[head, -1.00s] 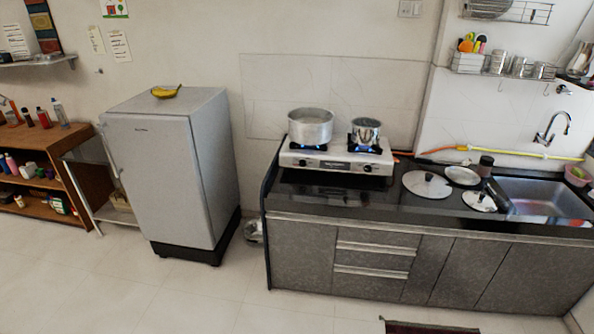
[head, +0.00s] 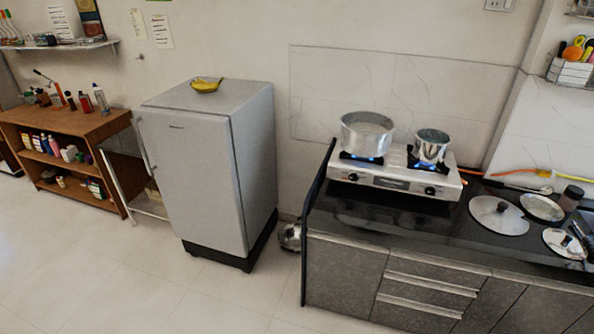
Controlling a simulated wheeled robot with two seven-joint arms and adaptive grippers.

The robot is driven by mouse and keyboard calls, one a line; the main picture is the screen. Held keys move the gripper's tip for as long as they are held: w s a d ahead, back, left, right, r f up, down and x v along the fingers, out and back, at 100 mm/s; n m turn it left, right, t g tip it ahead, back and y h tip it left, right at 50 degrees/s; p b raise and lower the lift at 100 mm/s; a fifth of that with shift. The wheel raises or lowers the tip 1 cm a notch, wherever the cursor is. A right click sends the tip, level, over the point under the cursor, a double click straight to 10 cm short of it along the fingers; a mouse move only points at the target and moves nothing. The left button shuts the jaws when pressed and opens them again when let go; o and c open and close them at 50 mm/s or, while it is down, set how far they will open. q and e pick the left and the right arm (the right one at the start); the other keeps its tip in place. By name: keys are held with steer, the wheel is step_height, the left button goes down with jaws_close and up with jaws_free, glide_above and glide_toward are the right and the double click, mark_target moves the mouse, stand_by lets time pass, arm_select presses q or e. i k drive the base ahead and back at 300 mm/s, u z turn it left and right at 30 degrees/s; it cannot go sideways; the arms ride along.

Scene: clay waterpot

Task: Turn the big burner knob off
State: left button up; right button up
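A two-burner gas stove (head: 395,181) stands on the dark counter, right of the fridge. Its front panel carries two dark knobs, a left knob (head: 352,177) under the larger pot and a right knob (head: 430,191) under the smaller pot. A wide metal pot (head: 366,137) sits on the left burner, with blue flame under it. A smaller metal pot (head: 431,147) sits on the right burner; a little blue shows below it. The knobs' exact positions are too small to read. Neither of my grippers is in view.
A grey fridge (head: 205,170) with a yellow banana (head: 206,86) on top stands left of the counter. The black counter (head: 400,222) holds pot lids (head: 498,214) on the right. The tiled floor (head: 120,270) in front is open.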

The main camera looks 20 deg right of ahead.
mark_target(354, 176)
steer(key=u, duration=0.4)
steer(key=i, duration=2.15)
steer(key=z, duration=0.35)
